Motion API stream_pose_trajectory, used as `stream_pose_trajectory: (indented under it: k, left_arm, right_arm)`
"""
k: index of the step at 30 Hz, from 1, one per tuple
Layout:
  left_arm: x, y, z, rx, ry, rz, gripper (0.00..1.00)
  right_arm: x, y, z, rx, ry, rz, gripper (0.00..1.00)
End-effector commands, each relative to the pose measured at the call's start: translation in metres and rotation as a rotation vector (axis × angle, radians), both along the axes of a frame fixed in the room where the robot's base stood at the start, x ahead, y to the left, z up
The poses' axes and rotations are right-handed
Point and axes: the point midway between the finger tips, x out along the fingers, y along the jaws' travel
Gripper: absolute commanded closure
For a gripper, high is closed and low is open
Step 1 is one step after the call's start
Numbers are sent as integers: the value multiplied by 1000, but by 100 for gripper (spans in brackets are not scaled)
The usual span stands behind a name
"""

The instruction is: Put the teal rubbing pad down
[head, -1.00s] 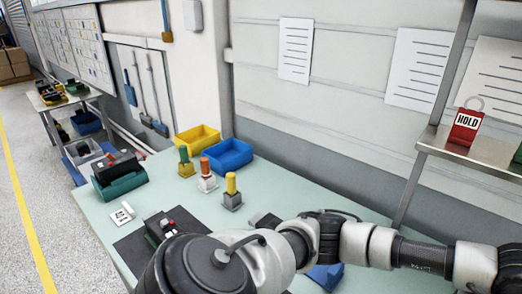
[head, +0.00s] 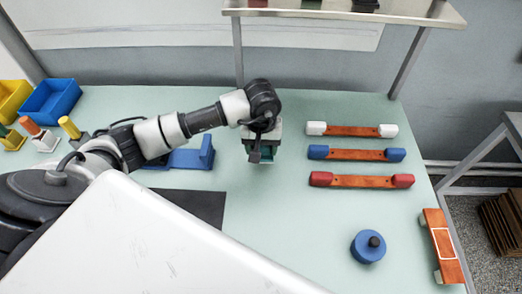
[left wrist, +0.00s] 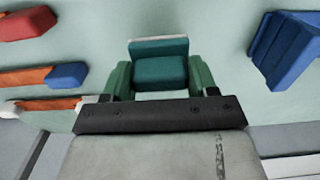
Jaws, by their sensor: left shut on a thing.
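The teal rubbing pad (left wrist: 159,68) is a small block with a pale edge. In the left wrist view it sits between the two green fingers of my left gripper (left wrist: 160,82), which is shut on it. In the head view my left gripper (head: 262,148) points down over the green worktop, between a blue stand and the three bars, and mostly hides the pad. I cannot tell whether the pad touches the worktop. My right gripper is not in view.
A blue stand (head: 196,157) is left of the gripper. Three wooden bars, with white (head: 352,131), blue (head: 354,155) and red (head: 360,181) ends, lie right. A blue round knobbed piece (head: 365,250) and an orange board (head: 437,219) are near the right edge. Worktop below the gripper is clear.

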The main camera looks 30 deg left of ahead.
Motion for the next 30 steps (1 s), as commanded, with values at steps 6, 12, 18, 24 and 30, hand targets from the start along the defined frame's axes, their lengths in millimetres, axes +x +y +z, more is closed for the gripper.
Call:
stream_pose_trajectory:
  k: [6,12,18,24,30]
  left_arm:
    - [-1,0,-28,-2,6,2,64]
    - [0,1,-41,-1,0,0,64]
    - [0,1,-41,0,0,0,64]
    - [0,1,-43,0,0,0,30]
    - [0,0,-43,0,0,0,16]
  right_arm:
    - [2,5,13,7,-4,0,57]
    - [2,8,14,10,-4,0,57]
    - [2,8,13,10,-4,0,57]
    - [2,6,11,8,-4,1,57]
    - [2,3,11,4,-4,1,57]
